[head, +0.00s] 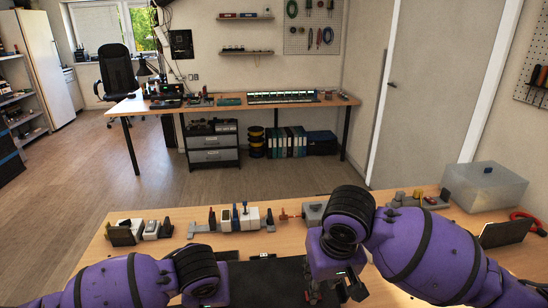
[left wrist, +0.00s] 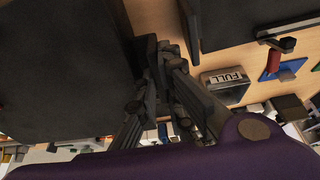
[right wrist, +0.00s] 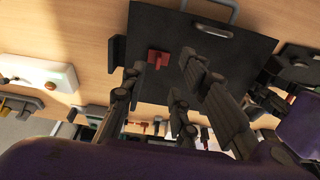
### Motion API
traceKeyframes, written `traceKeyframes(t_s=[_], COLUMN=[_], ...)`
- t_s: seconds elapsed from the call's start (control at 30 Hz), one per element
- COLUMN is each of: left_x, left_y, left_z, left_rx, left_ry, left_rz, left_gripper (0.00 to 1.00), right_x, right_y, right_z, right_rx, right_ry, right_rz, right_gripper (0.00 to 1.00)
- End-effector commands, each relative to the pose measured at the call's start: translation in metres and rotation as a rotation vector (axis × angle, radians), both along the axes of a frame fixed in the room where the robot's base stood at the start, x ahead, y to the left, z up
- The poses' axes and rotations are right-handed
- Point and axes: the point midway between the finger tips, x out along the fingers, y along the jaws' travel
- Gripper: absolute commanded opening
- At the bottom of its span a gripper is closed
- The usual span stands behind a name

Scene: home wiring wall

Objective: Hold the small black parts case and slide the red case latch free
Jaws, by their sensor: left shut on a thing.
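The small black parts case (right wrist: 215,60) lies flat on the wooden bench, with a grey handle (right wrist: 213,24) on one edge in the right wrist view. It also shows in the head view (head: 267,283) and fills the left side of the left wrist view (left wrist: 65,75). My left gripper (left wrist: 160,52) is shut on the case's edge. The red case latch (right wrist: 158,58) sits near the case's left edge in the right wrist view. My right gripper (right wrist: 160,70) is open, with its fingertips either side of the latch; whether they touch it is unclear. In the head view my right arm hides the latch.
A white device (right wrist: 38,78) stands left of the case in the right wrist view. Several small devices line the bench's far edge. A clear plastic box (head: 484,186) stands at the right.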

Motion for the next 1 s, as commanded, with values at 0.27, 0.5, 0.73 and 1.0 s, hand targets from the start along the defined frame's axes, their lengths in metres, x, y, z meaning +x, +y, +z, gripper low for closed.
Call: traceKeyframes(t_s=[0.27, 0.5, 0.73, 1.0], left_x=[0.001, 0.001, 0.000, 0.000], left_y=[-0.001, -0.001, -0.001, -0.001], left_z=[0.001, 0.001, 0.001, 0.000], left_rx=[-0.002, -0.002, -0.002, -0.002], left_ry=[-0.002, -0.002, -0.001, 0.000], left_rz=[-0.001, -0.001, -0.001, -0.001], left_gripper=[0.00, 0.00, 0.29, 0.29], right_x=[-0.008, -0.009, -0.009, -0.009], right_y=[-0.001, -0.001, -0.001, -0.001], right_z=[0.032, 0.035, 0.035, 0.034], right_rx=[-0.001, -0.001, -0.001, -0.001], right_ry=[0.000, 0.001, 0.001, 0.001], right_rz=[0.000, 0.000, 0.000, 0.000], right_gripper=[0.28, 0.28, 0.28, 0.28])
